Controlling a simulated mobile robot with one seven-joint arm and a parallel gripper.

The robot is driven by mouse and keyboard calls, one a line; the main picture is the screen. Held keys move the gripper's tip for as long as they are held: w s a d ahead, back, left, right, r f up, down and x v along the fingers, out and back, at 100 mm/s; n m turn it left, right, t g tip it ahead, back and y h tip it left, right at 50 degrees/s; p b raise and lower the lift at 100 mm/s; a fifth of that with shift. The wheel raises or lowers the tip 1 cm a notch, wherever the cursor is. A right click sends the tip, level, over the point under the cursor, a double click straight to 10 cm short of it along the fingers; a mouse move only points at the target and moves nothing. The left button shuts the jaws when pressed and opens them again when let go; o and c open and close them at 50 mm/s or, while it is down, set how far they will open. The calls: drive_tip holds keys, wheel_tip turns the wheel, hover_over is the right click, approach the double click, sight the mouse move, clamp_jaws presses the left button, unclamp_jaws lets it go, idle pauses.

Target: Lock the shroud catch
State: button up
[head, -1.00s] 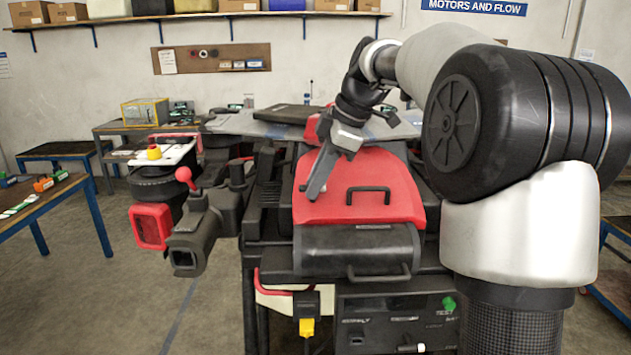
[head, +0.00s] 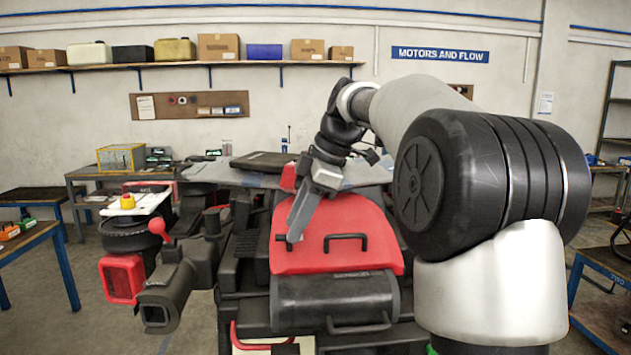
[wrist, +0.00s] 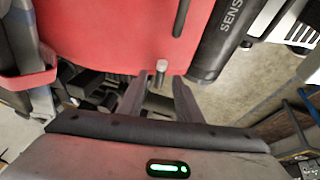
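The red shroud (head: 335,220) covers the middle of the drone, with a black bar handle (head: 346,240) on top. It also fills the upper left of the wrist view (wrist: 110,35). A small pale-topped pin (wrist: 162,66), perhaps the catch, stands at the shroud's edge in the wrist view. My gripper (head: 294,236) points down at the left part of the shroud. In the wrist view its two fingers (wrist: 160,77) are apart, one on each side of the pin, with no visible contact. The pin is hidden in the head view.
A camera-like pod (head: 168,298), a red-framed box (head: 122,279) and a red-knobbed lever (head: 160,230) crowd the left side. Benches and a wall shelf (head: 180,66) stand behind. Floor is open at the lower left.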

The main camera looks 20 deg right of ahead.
drive_tip(key=v, duration=1.5)
drive_tip(key=shift+r, duration=0.1)
drive_tip(key=s+a+f+m+h, duration=0.2)
drive_tip(key=s+a+m, duration=0.2)
drive_tip(key=s+a, duration=0.15)
drive_tip(key=s+a+f+m+t+h, duration=0.1)
drive_tip(key=s+f+m+t+h, duration=0.1)
drive_tip(key=s+f+m, duration=1)
drive_tip(key=s+f, duration=0.7)
drive_tip(key=f, duration=0.3)
drive_tip(key=shift+s+f+t, duration=0.2)
drive_tip(key=shift+f+t, duration=0.1)
drive_tip(key=shift+a, duration=0.15)
